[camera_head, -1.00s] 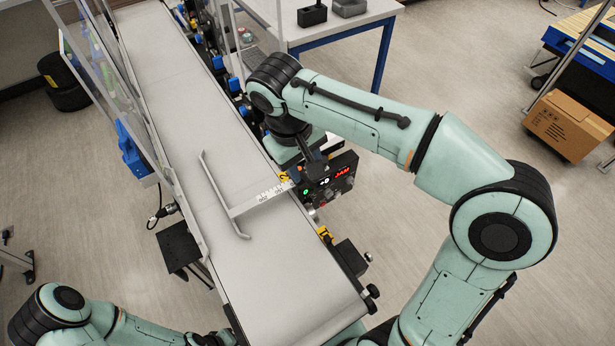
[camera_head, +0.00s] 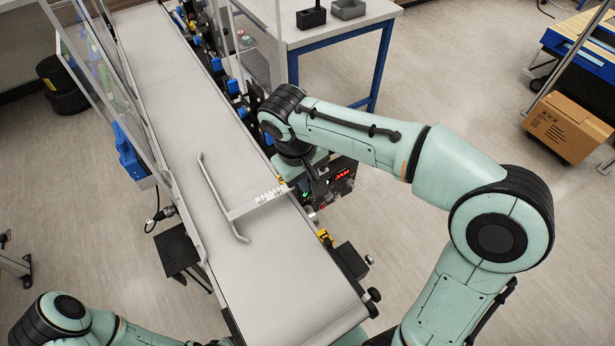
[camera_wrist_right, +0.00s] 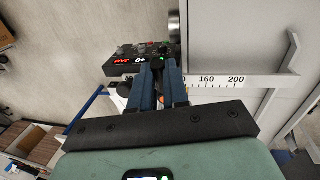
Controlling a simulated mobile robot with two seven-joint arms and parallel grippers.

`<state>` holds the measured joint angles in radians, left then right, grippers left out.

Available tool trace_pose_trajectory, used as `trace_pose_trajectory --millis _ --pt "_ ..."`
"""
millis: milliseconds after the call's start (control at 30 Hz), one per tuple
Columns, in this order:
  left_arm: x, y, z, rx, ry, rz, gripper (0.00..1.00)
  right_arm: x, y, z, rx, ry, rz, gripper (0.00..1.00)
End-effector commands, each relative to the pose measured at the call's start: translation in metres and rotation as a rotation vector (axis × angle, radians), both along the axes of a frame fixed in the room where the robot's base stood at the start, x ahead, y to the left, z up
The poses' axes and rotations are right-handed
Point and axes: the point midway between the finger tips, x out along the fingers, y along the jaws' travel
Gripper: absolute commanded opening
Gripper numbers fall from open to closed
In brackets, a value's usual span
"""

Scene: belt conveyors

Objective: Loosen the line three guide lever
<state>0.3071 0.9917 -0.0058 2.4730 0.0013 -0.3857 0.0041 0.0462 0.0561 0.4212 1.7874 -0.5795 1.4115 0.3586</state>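The line guide is a pale rail (camera_head: 222,195) over the belt, with a white scale bar (camera_head: 262,199) running to the belt's right edge. In the right wrist view the scale (camera_wrist_right: 215,82) reads 160 and 200. My right gripper (camera_head: 317,187) points down beside that edge, at the bar's end and in front of the control panel. Its two fingers (camera_wrist_right: 159,80) stand close together, with something dark between them; I cannot tell whether they grip it. I cannot make out the guide lever, which the gripper may hide. My left arm shows at bottom left; its fingers are out of frame.
A control panel (camera_head: 342,174) with a red JAM display is right by my right gripper; it also shows in the wrist view (camera_wrist_right: 140,55). The conveyor belt (camera_head: 180,100) is empty. Clear guard panels stand on its left. A black box (camera_head: 350,260) sits lower on the right edge.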

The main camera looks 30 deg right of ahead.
Motion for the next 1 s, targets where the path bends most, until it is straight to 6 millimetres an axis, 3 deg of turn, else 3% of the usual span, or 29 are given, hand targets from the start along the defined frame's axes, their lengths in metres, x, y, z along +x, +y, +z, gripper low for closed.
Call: trace_pose_trajectory --millis 467,1000 --pt "0.000 0.000 0.000 0.000 0.001 0.000 0.43 0.000 -0.007 0.001 -0.001 -0.001 0.153 0.00" --pt "0.002 0.000 0.003 0.000 -0.002 0.000 0.43 0.009 -0.026 0.001 0.000 -0.003 0.647 0.00"
